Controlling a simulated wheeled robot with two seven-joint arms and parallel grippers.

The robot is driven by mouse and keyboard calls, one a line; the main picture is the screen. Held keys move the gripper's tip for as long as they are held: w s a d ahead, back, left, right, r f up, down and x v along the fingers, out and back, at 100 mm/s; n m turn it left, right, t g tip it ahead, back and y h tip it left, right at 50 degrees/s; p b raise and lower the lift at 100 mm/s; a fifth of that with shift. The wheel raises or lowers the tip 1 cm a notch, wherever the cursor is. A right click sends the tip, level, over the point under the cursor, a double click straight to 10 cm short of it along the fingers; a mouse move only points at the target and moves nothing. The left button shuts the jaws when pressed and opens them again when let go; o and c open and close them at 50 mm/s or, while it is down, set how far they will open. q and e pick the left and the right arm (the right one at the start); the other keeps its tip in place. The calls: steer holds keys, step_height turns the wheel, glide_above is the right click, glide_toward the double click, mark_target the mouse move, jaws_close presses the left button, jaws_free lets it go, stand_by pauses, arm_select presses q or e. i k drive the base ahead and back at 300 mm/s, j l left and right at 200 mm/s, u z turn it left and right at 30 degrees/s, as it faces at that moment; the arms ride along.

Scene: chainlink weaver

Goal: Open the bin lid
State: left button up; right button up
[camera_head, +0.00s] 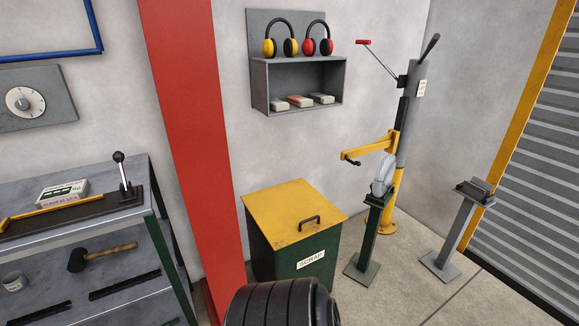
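A green scrap bin (284,262) stands on the floor at the lower middle, with a white label reading SCRAP on its front. Its yellow lid (275,209) lies flat across the top, closed. A dark bar handle (309,222) sits on the lid near its front right edge. Neither of my grippers is in view. The lower front of the bin is hidden by a black ribbed cylindrical part at the bottom edge.
A red post (185,130) rises left of the bin. A grey workbench (145,240) with a mallet (98,254) stands further left. A green stand (368,240) is close on the right, near a yellow-armed column (408,120). A wall shelf (300,82) hangs above.

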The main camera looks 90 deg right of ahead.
mark_target(288, 212)
steer(key=z, duration=2.75)
steer(key=i+l+u, duration=0.15)
steer(key=i+l, duration=0.05)
